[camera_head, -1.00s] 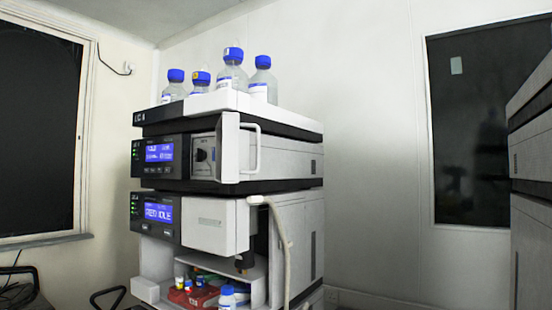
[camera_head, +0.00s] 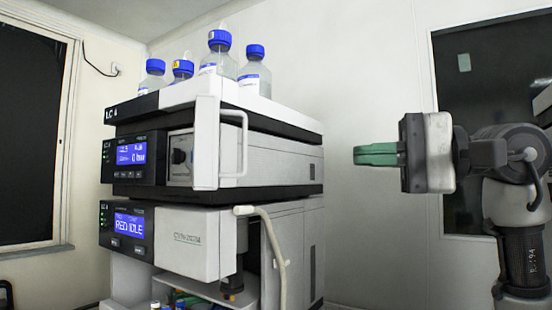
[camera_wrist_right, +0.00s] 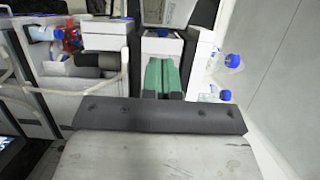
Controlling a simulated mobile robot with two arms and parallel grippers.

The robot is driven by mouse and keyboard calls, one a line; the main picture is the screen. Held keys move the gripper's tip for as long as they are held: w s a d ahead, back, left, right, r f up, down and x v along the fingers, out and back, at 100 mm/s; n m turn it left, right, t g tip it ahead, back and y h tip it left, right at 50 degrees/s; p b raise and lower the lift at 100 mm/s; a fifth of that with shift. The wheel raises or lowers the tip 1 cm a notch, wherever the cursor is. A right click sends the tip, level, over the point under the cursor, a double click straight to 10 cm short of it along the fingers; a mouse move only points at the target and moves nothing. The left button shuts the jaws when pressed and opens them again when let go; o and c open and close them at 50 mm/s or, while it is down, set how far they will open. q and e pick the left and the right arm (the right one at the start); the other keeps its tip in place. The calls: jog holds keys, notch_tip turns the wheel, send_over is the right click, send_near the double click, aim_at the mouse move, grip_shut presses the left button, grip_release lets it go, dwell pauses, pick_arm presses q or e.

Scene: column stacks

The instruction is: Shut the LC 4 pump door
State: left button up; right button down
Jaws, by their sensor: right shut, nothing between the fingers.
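The LC 4 stack (camera_head: 130,110) stands left of centre in the head view. Its pump door (camera_head: 207,142) is a white panel with a pale bar handle (camera_head: 235,145). It stands open, swung out from the front, and the pump bay with a dark knob (camera_head: 180,156) shows beside it. My right gripper (camera_head: 356,154) has green fingers, shut and empty, pointing left. It is right of the door and apart from it. The fingers also show in the right wrist view (camera_wrist_right: 162,78). My left gripper is not in view.
Several blue-capped bottles (camera_head: 254,72) stand on top of the stack. Below the pump, a white front panel (camera_head: 195,242) carries a pale curved hose (camera_head: 273,245) at its side. A pale wall lies behind. Open space separates my right gripper from the stack.

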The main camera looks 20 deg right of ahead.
aim_at(217, 149)
jog(key=s+a+p+x, duration=0.1)
jog(key=p+x, duration=0.3)
jog(key=x, duration=0.8)
jog(key=shift+s+a+p, duration=0.35)
jog(key=shift+s+a, duration=0.15)
jog(key=shift+a, duration=0.05)
